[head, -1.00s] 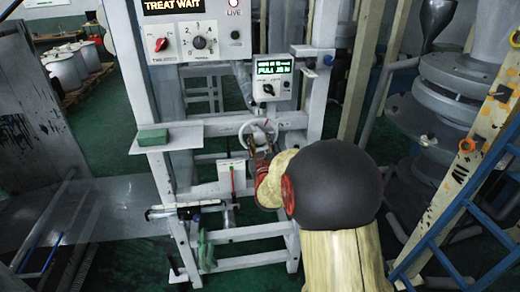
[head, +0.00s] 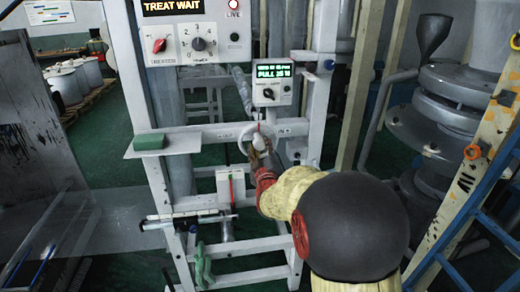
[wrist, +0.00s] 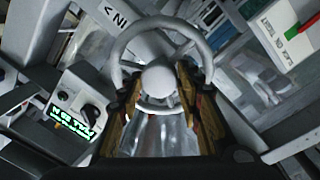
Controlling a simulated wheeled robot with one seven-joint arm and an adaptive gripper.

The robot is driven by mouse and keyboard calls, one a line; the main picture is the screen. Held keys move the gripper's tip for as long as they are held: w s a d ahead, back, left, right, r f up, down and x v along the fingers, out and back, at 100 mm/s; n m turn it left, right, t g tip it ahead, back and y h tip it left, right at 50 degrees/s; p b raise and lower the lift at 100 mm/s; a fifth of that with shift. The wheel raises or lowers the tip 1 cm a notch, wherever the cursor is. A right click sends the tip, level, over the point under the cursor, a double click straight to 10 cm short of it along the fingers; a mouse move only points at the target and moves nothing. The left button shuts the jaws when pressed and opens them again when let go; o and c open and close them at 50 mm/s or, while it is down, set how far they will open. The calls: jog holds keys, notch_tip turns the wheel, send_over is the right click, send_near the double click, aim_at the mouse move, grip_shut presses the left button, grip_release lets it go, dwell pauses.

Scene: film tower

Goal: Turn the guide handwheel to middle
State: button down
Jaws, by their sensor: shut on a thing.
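The guide handwheel (head: 243,137) is a pale grey ring on the crossbar of the grey frame, below the small display box. In the wrist view the handwheel (wrist: 143,28) fills the upper middle, with its round hub at the centre. My gripper (head: 259,157) is at the front of the wheel in the head view and hides part of it. In the wrist view the fingers of my gripper (wrist: 159,80) lie on both sides of the hub, inside the ring. They are shut on the handwheel; the exact contact is hard to see. A thin red mark shows near the wheel's top.
The small display box (head: 271,82) reads "PULL" and has a knob. A larger panel (head: 205,38) with "TREAT WAIT" is above. A green block (head: 149,142) lies on a shelf at left. A yellow ladder (head: 465,190) and grey machinery stand at right.

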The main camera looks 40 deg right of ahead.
jog(key=c, duration=1.2)
grip_release()
jog(key=v, duration=1.2)
